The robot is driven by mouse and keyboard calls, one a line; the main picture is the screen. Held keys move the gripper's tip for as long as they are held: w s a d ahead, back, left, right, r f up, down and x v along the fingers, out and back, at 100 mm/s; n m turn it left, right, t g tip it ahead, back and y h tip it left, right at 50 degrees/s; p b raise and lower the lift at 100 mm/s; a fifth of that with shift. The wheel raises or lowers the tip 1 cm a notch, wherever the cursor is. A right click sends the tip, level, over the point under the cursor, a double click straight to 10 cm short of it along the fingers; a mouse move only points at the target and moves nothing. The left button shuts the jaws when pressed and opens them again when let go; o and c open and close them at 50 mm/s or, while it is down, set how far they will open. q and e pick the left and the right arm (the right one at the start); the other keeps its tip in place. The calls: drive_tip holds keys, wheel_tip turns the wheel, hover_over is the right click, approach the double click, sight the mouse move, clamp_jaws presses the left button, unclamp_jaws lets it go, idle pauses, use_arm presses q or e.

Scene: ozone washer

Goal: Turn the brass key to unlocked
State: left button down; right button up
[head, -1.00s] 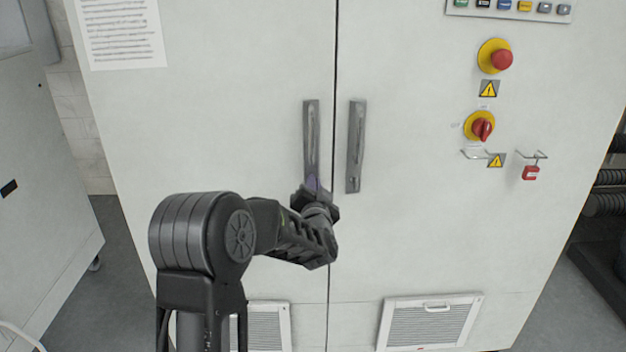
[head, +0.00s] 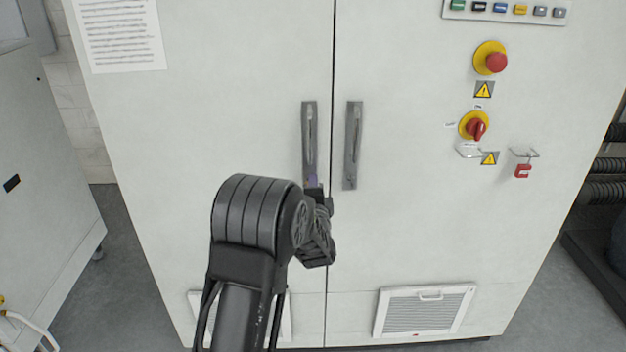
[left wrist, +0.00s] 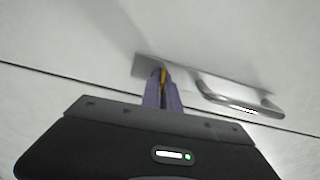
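The brass key (left wrist: 164,75) shows as a small yellow bit between my left gripper's purple fingertips in the left wrist view. It sits at the end of the left handle plate (left wrist: 146,66), beside the handle's grip. In the head view my left gripper (head: 312,182) is at the lower end of the left door's handle (head: 310,135). The fingers are close together around the key, and most of the key is hidden. The key's exact angle cannot be told. My right gripper is not in view.
A matching handle (head: 352,145) is just right of the door seam. A red emergency button (head: 496,62), a red rotary switch (head: 476,128) and a red padlock (head: 522,171) are farther right. Vent grilles (head: 425,310) are low on the doors.

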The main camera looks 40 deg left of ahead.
use_arm(q)
drive_tip(key=shift+m, duration=0.4)
drive_tip(key=c, duration=1.6)
unclamp_jaws()
drive_tip(key=b+v, duration=0.1)
drive_tip(key=v, duration=0.6)
drive_tip(key=shift+s+d, duration=0.3)
